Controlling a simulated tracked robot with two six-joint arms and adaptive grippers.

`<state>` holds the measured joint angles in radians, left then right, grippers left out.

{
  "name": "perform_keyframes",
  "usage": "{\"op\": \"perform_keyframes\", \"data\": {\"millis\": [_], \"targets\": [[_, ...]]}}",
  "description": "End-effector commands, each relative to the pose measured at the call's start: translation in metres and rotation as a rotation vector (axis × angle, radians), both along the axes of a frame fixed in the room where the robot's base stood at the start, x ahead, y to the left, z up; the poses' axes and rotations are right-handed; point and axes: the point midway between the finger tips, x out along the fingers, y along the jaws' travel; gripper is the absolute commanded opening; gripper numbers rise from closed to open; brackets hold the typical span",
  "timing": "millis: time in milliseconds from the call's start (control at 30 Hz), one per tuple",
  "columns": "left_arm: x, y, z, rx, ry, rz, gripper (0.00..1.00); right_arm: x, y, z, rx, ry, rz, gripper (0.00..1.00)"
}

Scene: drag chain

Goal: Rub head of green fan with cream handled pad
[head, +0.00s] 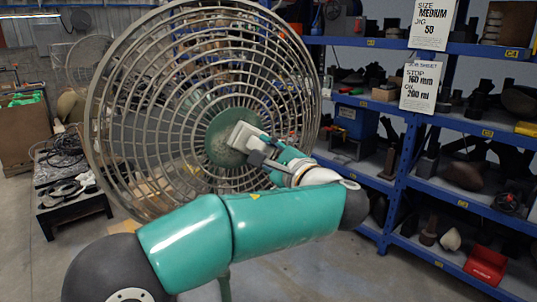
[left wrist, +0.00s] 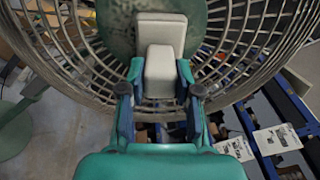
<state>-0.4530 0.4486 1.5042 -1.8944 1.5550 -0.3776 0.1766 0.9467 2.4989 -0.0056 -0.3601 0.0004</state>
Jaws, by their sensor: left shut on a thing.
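The green fan has a large round wire-cage head (head: 290,45) with a green hub disc (head: 216,150) at its middle; the disc also shows in the left wrist view (left wrist: 117,30). My left gripper (head: 264,156) is shut on the cream handled pad (head: 240,134). In the left wrist view my left gripper's fingers (left wrist: 160,85) clasp both sides of the pad's block handle. The pad's flat plate (left wrist: 162,30) lies over the hub disc and looks to be against it, though exact contact is hard to tell. My right gripper is not in view.
A black low table (head: 72,190) with cables stands at the left. A brown cabinet (head: 28,135) is behind it. Grey floor is open between.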

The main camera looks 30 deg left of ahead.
Motion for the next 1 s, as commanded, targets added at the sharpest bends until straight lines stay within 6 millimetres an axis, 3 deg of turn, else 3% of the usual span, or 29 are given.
{"op": "perform_keyframes", "data": {"millis": [1000], "targets": [[-0.051,0.035,-0.002,-0.001,-0.003,0.002,0.05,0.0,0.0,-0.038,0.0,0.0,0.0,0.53]]}}
